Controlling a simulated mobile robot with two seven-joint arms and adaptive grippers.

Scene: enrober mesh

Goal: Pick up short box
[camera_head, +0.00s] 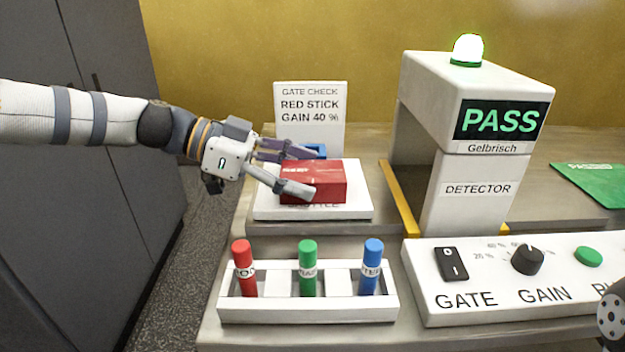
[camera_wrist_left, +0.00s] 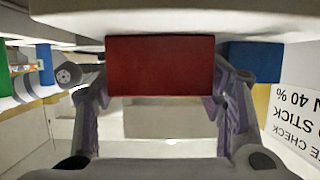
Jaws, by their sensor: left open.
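A red box (camera_head: 322,185) lies on a white labelled tray (camera_head: 265,208) in the head view. A blue object (camera_head: 314,149), mostly hidden behind my fingers and the red box, also shows at the right in the left wrist view (camera_wrist_left: 252,62). My left gripper (camera_head: 308,172) reaches in from the left with its fingers spread around the red box, one at its near side and one at its far side. In the left wrist view the red box (camera_wrist_left: 160,65) lies between the open fingers (camera_wrist_left: 160,92). Finger contact cannot be told.
A rack (camera_head: 308,309) with red, green and blue sticks stands in front of the tray. A sign (camera_head: 310,125) stands behind it. A detector arch (camera_head: 470,190) reading PASS is to the right, with a control panel (camera_head: 500,290) in front and a green mat (camera_head: 597,180) beyond.

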